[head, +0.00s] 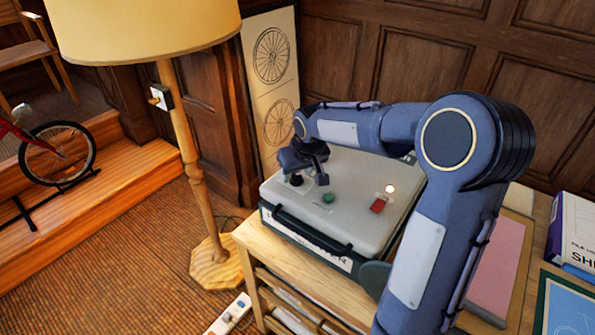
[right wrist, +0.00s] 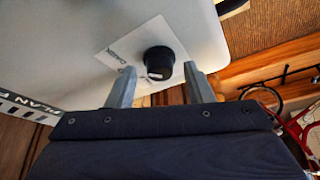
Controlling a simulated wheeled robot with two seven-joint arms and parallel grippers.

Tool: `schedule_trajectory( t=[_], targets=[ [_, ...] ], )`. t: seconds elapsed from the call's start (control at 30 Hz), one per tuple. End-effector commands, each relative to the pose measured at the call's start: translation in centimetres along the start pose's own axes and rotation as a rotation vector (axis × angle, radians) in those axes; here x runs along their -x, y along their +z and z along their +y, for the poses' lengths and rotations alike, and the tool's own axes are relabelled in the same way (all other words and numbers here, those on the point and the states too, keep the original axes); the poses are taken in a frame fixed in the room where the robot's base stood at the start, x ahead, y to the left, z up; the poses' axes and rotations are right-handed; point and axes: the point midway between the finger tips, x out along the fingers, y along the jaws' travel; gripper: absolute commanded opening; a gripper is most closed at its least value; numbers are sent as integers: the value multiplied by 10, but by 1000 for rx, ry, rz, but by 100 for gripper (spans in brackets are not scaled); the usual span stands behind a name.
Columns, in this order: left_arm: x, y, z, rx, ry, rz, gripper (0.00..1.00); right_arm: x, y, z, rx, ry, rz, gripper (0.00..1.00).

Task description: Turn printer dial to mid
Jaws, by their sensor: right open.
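The printer (head: 345,195) is a pale grey box on a wooden stand, with a green button (head: 328,198), a red switch (head: 377,205) and a lit lamp (head: 390,189) on top. Its black dial (head: 296,180) is at the top's left end, partly under my right gripper (head: 308,176). In the right wrist view the dial (right wrist: 159,62) stands on a white label with print too small to read in full. My right gripper (right wrist: 160,82) is open, its fingers on either side of the dial and a little short of it. I cannot tell whether they touch it. My left gripper is not in view.
A floor lamp (head: 186,165) with a yellow shade stands left of the printer. The wooden stand (head: 300,294) holds papers below. Boxes (head: 575,235) and boards (head: 497,270) lie at the right. A power strip (head: 231,314) is on the floor.

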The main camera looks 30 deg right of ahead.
Motion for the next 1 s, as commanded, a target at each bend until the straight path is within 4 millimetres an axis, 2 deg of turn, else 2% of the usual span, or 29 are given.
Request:
schedule_trajectory(
  t=[0.17,0.5,0.77,1.0],
  targets=[
    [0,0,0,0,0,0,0,0,0,0,0,0,0,46],
    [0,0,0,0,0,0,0,0,0,0,0,0,0,4],
    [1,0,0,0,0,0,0,1,0,1,25,-12,-1,4],
    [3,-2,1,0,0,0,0,1,0,3,141,-60,-1,4]
  ],
)
